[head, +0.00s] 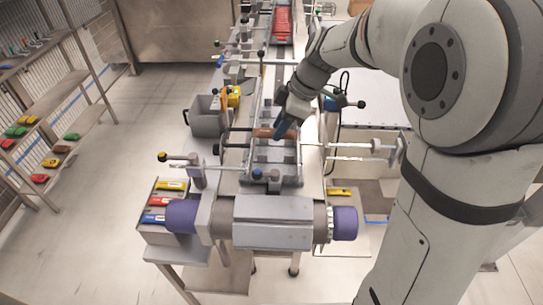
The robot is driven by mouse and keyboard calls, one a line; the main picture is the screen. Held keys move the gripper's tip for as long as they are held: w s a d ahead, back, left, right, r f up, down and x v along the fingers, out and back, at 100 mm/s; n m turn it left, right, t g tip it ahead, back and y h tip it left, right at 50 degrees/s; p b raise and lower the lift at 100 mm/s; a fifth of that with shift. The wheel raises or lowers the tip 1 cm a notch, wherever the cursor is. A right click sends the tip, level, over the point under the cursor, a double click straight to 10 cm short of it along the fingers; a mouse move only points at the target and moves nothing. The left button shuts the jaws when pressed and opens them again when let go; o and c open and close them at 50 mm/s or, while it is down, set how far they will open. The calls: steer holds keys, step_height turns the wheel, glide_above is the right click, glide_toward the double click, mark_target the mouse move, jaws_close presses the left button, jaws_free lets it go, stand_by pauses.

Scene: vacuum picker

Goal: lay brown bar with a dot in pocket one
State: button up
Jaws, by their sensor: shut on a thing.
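My gripper (282,130) reaches down from the upper right over the grey pocketed conveyor (285,157) in the middle of the head view. It is shut on a brown bar (262,133), which lies crosswise at the level of the pockets and sticks out to the left of the fingers. The bar's dot is too small to make out. No pocket number is readable.
Thin rods with dark and yellow knobs (162,157) cross beside the conveyor. A large roller (272,222) with purple ends stands in front. A tray (150,232) holds yellow, red and blue bars. A grey bin (205,118) stands left. Shelves (52,140) with coloured bars line the left.

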step_height(320, 180, down, 10)
steer(key=shift+a+r+p, duration=0.1)
steer(key=shift+p, duration=0.65)
steer(key=shift+f+b, duration=0.3)
steer(key=shift+b, duration=0.25)
steer(key=shift+f+b, duration=0.35)
steer(key=shift+b, duration=0.25)
steer(key=shift+r, duration=0.1)
steer(key=o, duration=1)
steer(key=shift+o, duration=0.2)
